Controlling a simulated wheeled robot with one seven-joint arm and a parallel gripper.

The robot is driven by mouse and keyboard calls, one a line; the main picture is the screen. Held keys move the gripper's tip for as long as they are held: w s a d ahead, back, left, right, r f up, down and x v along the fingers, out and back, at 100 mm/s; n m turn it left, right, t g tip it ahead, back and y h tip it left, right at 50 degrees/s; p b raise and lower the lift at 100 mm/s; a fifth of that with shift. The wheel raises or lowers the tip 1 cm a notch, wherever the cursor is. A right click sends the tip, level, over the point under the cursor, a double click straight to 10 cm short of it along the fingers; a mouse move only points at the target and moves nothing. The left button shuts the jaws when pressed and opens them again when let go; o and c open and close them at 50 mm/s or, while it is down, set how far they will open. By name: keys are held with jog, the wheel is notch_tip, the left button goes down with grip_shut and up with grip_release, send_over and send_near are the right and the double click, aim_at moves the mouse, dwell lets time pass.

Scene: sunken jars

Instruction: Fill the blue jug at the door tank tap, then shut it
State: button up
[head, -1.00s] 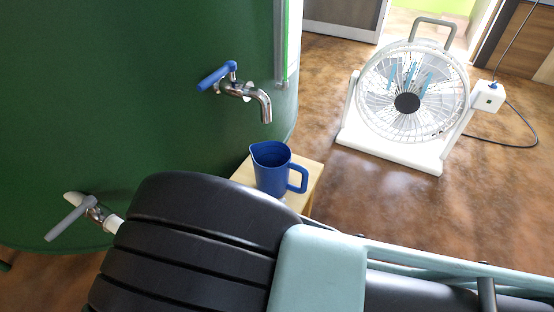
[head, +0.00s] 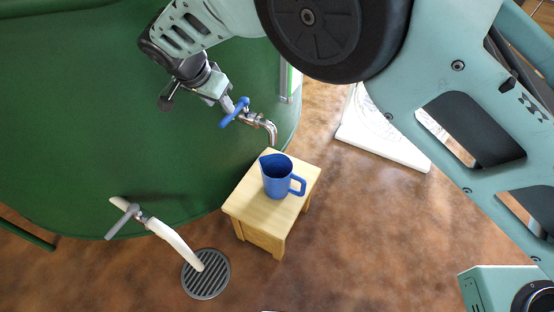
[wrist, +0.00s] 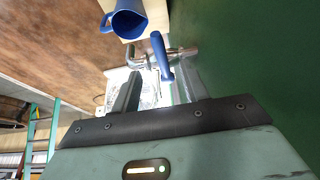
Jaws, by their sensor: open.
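The blue jug (head: 277,178) stands upright on a small wooden stool (head: 245,200), its handle to the right, just below the tap's spout (head: 272,132). I see no stream of water, and the water level inside cannot be made out. The tap has a blue lever (head: 233,113) set crosswise to its body on the green tank (head: 90,90). My gripper (head: 226,102) is open at the lever. In the wrist view, the lever (wrist: 162,58) lies between and beyond my fingertips (wrist: 158,84), with no clear contact. The jug also shows there (wrist: 128,20).
A second tap with a grey lever (head: 122,222) sits low on the tank, its white hose (head: 175,242) leading to a floor drain (head: 206,275). A white fan base (head: 385,140) stands right of the tank. The brown floor right of the stool is clear.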

aim_at(227, 115)
jog(key=b+x, duration=0.3)
jog(key=x, duration=0.4)
jog(key=shift+f+b, duration=0.2)
jog(key=shift+b, duration=0.1)
jog(key=shift+w, duration=0.1)
grip_shut()
